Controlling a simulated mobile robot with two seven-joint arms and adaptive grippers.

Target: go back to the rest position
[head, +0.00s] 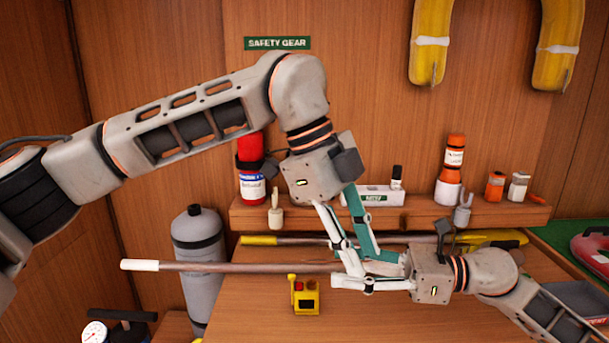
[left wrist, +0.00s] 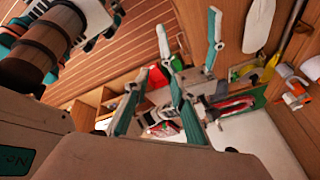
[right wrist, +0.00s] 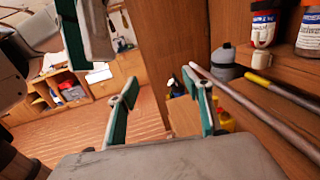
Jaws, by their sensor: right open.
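My left gripper (head: 360,258) hangs down in the middle of the head view, with its white and teal fingers apart. It is open, and its spread fingers also show in the left wrist view (left wrist: 190,45). My right gripper (head: 350,272) comes in from the right and points left, open, its fingers crossing the left gripper's fingertips in the picture. I cannot tell whether the two touch. Its fingers show apart in the right wrist view (right wrist: 162,95). I see nothing held in either gripper.
A white-tipped pole (head: 215,267) and a yellow-ended pole (head: 310,240) lie along the bench (head: 380,322); the grippers partly cover them. A small yellow device (head: 305,299) stands in front. The wall shelf (head: 415,214) holds a red bottle (head: 252,184) and an orange flask (head: 454,158). A grey cylinder (head: 199,260) stands left.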

